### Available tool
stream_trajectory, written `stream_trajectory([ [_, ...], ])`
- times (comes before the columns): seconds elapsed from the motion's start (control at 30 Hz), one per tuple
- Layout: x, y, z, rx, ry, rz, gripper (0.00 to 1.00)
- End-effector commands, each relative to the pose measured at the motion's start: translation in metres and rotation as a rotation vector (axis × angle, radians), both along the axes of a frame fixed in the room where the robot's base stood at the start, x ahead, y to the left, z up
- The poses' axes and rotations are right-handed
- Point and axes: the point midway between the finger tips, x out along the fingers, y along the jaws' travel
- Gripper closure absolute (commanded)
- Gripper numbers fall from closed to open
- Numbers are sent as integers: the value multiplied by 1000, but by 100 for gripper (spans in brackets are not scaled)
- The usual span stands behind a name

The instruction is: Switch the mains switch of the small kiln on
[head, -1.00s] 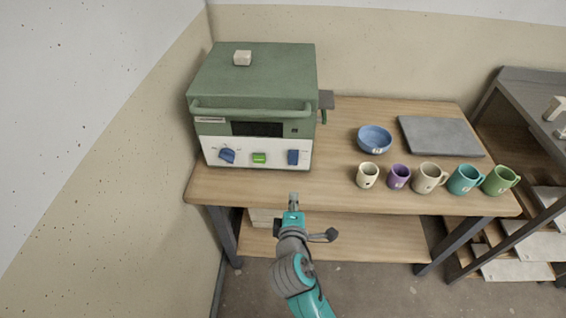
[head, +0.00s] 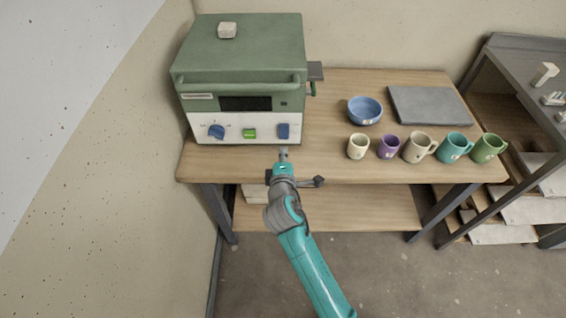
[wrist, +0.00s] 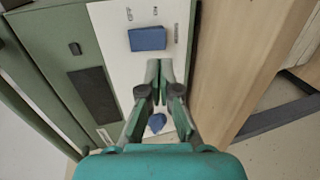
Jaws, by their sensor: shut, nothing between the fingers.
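The small kiln (head: 243,50) is a green box at the back left of the table, lid down. Its white front panel (head: 215,122) bears a blue dial (head: 216,132), a green switch (head: 249,133) and a blue rectangular switch (head: 283,131). I cannot read which is labelled mains. My gripper (head: 283,154) is shut and empty, just in front of the panel below the blue switch. In the wrist view the shut fingers (wrist: 159,78) lie between the blue switch (wrist: 147,39) and the dial (wrist: 157,122), hiding the green switch. Contact is not visible.
On the wooden table (head: 330,158) to the right stand a blue bowl (head: 365,112), a grey slab (head: 430,105) and a row of several mugs (head: 418,148). A pale block (head: 227,30) sits on the kiln lid. A wall (head: 120,180) closes the left side.

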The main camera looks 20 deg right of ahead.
Motion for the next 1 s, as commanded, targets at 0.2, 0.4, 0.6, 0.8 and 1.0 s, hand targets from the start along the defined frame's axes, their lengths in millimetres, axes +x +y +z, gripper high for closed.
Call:
stream_trajectory([
  [0.2,36,-12,-10,0,0,-2,100],
  [0.4,56,-19,-15,0,-1,-1,100],
  [0.6,61,-20,-17,0,-1,0,100],
  [0.8,61,-20,-17,0,-1,0,100],
  [1.0,68,-22,-21,0,-1,0,100],
])
